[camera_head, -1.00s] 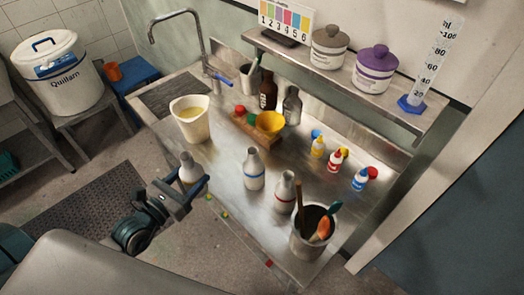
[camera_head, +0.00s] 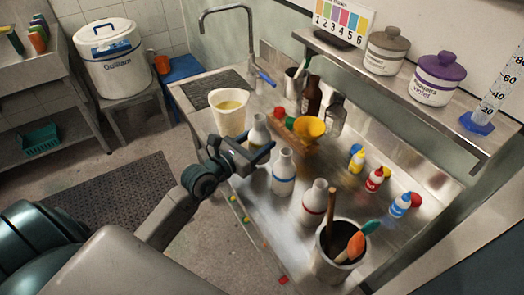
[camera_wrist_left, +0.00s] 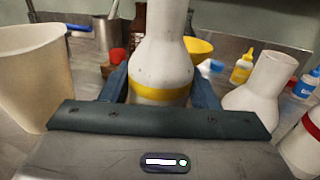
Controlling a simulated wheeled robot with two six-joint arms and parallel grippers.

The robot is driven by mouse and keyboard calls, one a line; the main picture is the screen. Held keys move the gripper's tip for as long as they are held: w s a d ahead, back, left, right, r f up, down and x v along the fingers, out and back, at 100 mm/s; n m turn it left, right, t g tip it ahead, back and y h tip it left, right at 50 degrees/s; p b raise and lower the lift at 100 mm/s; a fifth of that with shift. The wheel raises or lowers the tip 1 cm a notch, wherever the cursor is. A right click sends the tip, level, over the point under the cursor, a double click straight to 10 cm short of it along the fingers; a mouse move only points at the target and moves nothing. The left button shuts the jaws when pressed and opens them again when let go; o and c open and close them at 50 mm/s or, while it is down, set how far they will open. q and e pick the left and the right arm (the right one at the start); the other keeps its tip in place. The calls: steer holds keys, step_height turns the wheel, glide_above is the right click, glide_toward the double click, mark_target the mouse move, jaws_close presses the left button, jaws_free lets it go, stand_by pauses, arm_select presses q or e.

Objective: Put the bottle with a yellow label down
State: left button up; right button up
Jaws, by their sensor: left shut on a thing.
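My left gripper (camera_head: 256,150) is shut on a white bottle with a yellow label (camera_head: 259,130). In the left wrist view the bottle with a yellow label (camera_wrist_left: 160,62) stands upright between the fingers, its yellow band just above the gripper's palm. Its base is hidden, so I cannot tell whether it touches the steel bench (camera_head: 262,203). In the head view it is over the front part of the bench, between a cream jug (camera_head: 229,118) and a white bottle with a blue band (camera_head: 283,170). My right gripper is out of view.
A white bottle with a red band (camera_head: 314,202) and a pot of tools (camera_head: 328,262) stand to the right. Behind are a wooden block with a yellow bowl (camera_head: 309,128), dark bottles and small dropper bottles (camera_head: 374,179). A shelf (camera_head: 385,85) overhangs the back.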

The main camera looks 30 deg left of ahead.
arm_select(q)
steer(key=shift+w+d, duration=0.15)
steer(key=shift+w, duration=0.5)
steer(key=f, duration=0.1)
steer(key=f+b, duration=0.1)
steer(key=f, duration=0.1)
steer(key=shift+w+d+f, duration=0.1)
steer(key=shift+w+f, duration=0.05)
steer(key=shift+w, duration=0.05)
steer(key=shift+f, duration=0.2)
steer(key=shift+f+b, duration=0.1)
steer(key=shift+b, duration=0.2)
steer(key=o, duration=1.2)
